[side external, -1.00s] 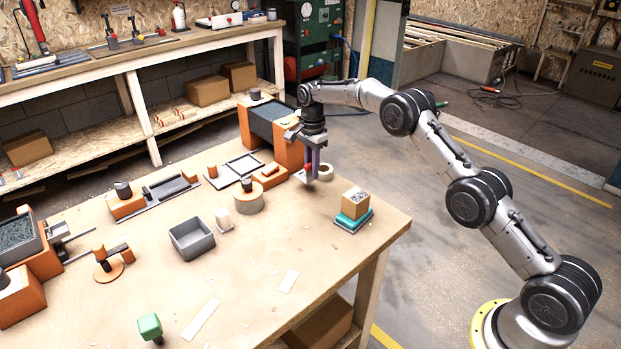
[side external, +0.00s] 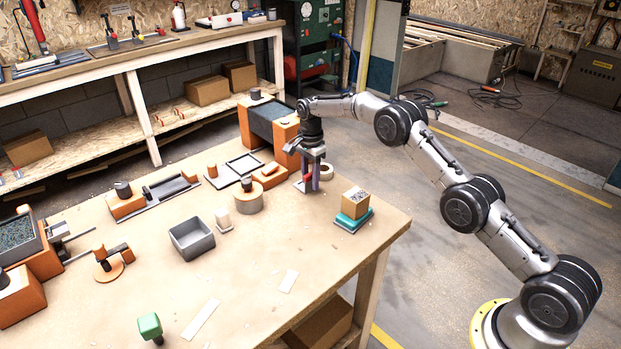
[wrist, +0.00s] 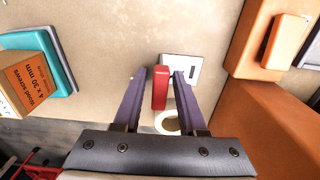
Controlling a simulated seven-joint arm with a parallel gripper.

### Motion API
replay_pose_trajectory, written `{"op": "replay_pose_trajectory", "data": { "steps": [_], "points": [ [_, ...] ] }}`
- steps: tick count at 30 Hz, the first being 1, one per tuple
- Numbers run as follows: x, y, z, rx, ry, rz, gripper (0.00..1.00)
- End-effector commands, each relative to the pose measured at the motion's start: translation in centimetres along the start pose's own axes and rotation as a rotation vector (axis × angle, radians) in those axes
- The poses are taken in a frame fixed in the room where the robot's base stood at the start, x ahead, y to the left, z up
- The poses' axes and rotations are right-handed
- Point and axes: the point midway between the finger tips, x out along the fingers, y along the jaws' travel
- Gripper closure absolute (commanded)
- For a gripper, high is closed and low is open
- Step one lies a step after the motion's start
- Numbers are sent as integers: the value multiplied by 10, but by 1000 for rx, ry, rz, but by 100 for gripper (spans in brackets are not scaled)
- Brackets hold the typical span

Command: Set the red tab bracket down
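The red tab bracket (wrist: 160,88) shows its upright red tab between the two purple fingers of my gripper (wrist: 160,75) in the wrist view. A narrow gap shows on each side of the tab, so the fingers look open around it. A pale plate with a dark slot (wrist: 190,74) lies beside the tab, partly behind the right finger; I cannot tell if it is part of the bracket. In the side view the bracket's red tab (side external: 308,178) is low at the tabletop, partly hidden by my gripper (side external: 310,186), which points straight down.
A cardboard box (side external: 355,202) on a teal holder (side external: 352,220) stands to the right. A tape roll (side external: 325,172) is just behind my gripper. An orange-ended machine (side external: 270,125) stands behind to the left.

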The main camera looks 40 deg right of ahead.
Motion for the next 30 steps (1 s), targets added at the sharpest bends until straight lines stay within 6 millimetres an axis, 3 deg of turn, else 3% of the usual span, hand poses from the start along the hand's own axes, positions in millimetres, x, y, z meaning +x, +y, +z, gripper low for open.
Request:
{"op": "replay_pose_trajectory", "data": {
  "steps": [10,14,27,30],
  "points": [
    [-1,0,0,0,0,0,50],
    [-12,-1,0,0,0,-3,50],
    [-98,-1,0,0,0,-5,50],
    [-110,-1,0,0,0,-2,50]
  ]
}}
